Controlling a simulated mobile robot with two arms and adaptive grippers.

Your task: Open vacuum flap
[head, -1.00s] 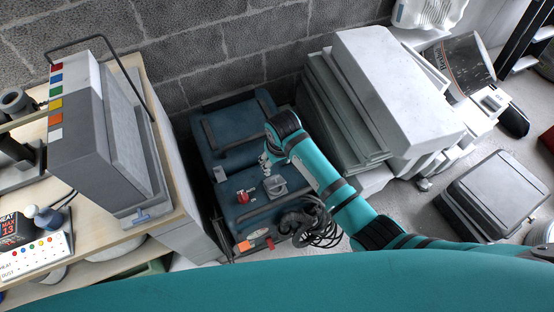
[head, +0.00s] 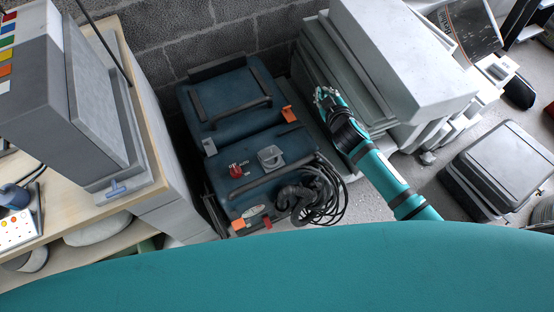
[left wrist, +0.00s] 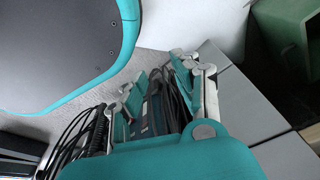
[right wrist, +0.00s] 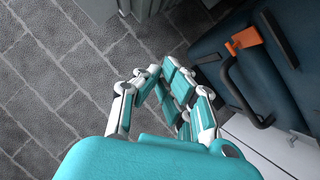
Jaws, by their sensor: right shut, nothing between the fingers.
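The vacuum (head: 222,133) is a dark blue box on the floor against the wall, with a red knob (head: 237,171), a grey catch (head: 270,157) and black handles on top. Its upper side shows a rear and a front section; I cannot tell which is the flap or whether it is open. My right gripper (head: 326,94) is shut and empty, to the right of the vacuum and apart from it. In the right wrist view, the vacuum's orange clip (right wrist: 244,41) and black handle lie right of the fingers. My left gripper (left wrist: 158,72) is open, seen only in its wrist view.
Grey stacked boxes (head: 390,50) stand close right of the vacuum and my right arm. A wooden bench (head: 150,120) with a grey cabinet (head: 60,100) stands on the left. Coiled black hose and cable (head: 318,195) lie at the vacuum's front right. A grey case (head: 500,165) lies further right.

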